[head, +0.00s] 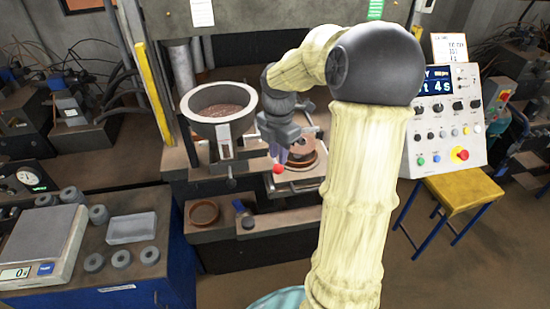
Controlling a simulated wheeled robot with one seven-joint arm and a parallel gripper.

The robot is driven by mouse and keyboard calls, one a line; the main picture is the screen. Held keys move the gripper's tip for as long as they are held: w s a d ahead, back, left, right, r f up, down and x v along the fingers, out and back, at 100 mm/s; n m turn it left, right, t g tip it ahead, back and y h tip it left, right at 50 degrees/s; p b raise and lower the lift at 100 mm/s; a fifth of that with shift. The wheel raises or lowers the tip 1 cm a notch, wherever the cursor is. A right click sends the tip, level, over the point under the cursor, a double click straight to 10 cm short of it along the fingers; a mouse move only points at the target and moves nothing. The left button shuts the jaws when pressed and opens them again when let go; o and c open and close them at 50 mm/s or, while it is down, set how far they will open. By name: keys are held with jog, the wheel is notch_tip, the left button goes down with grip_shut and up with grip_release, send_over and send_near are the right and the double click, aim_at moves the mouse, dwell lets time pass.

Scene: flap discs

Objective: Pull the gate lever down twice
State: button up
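My arm reaches across the middle of the head view, and my gripper (281,155) points down beside the grey hopper. A small red knob (278,169) shows right at the fingertips; it looks like the end of the gate lever, whose shaft I cannot make out. Whether the fingers touch the knob or are closed around it is too small to tell. The round hopper (219,103) holds brown grain and has a pale scale on its front. Behind and right of the gripper, a brown round mould (302,160) sits on a plate.
A control panel (443,120) with a lit display stands at right, above a yellow stool (463,190). At left, a bench holds a scale (42,245), a clear tray (132,228) and several grey rings. A brown dish (204,213) sits on the machine's front ledge.

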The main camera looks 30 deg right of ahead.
jog(key=shift+f, duration=0.1)
notch_tip(320, 180, down, 10)
jog(key=b, duration=0.5)
dwell(1.3)
notch_tip(320, 180, up, 10)
jog(key=p, duration=1)
jog(key=shift+p, duration=0.3)
dwell(0.6)
